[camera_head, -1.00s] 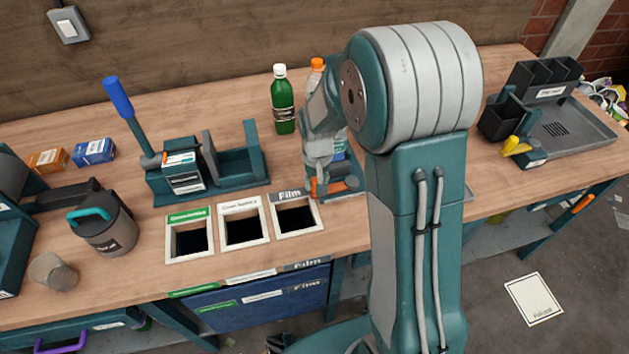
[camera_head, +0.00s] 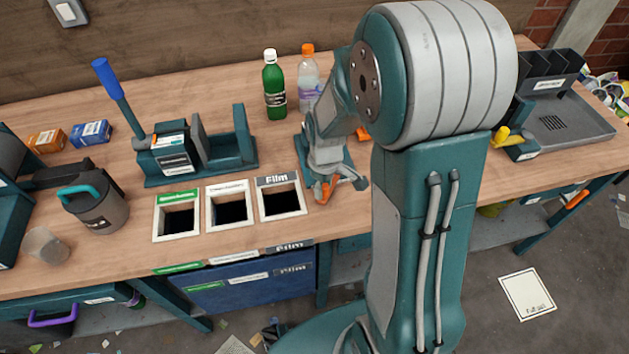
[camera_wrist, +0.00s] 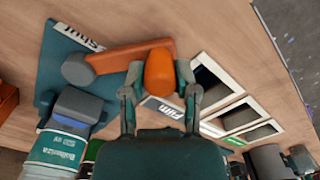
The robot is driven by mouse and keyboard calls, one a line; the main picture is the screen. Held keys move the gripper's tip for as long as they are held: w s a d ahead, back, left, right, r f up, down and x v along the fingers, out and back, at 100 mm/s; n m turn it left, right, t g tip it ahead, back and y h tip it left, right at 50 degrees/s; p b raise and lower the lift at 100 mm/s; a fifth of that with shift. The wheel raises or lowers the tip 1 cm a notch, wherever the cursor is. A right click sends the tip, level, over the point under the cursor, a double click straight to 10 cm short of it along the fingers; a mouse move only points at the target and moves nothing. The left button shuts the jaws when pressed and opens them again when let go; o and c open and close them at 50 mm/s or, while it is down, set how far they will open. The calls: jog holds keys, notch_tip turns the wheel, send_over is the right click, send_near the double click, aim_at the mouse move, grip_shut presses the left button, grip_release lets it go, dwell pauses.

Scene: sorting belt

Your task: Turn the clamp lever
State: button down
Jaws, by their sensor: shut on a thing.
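The clamp lever (camera_wrist: 122,57) is an orange bar with a rounded orange knob at its free end. It runs from a grey pivot in the wrist view. The pivot sits on a teal base plate (camera_wrist: 58,52) marked "Shut". My gripper (camera_wrist: 160,76) has its two fingers shut on the knob, one on each side. In the head view, my gripper (camera_head: 340,184) is over the front of the base, with the orange lever end (camera_head: 327,188) showing between the fingers. My arm hides part of the base there.
The Film bin (camera_head: 281,206) and two other framed openings lie left of the lever. A green bottle (camera_head: 274,88) and a clear bottle (camera_head: 308,75) stand behind. A teal fixture with a blue handle (camera_head: 112,80) is further left. An orange object (camera_wrist: 6,98) sits at the wrist view's left edge.

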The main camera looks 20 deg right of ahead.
jog(key=shift+s+d+n, duration=0.5)
jog(key=shift+d+n, duration=0.15)
jog(key=shift+n, duration=0.25)
jog(key=shift+s+d+n, duration=0.5)
jog(key=shift+d+n, duration=0.1)
jog(key=shift+n, duration=0.3)
jog(key=shift+c, duration=1.8)
grip_release()
jog(key=shift+w, duration=0.1)
notch_tip(320, 180, up, 12)
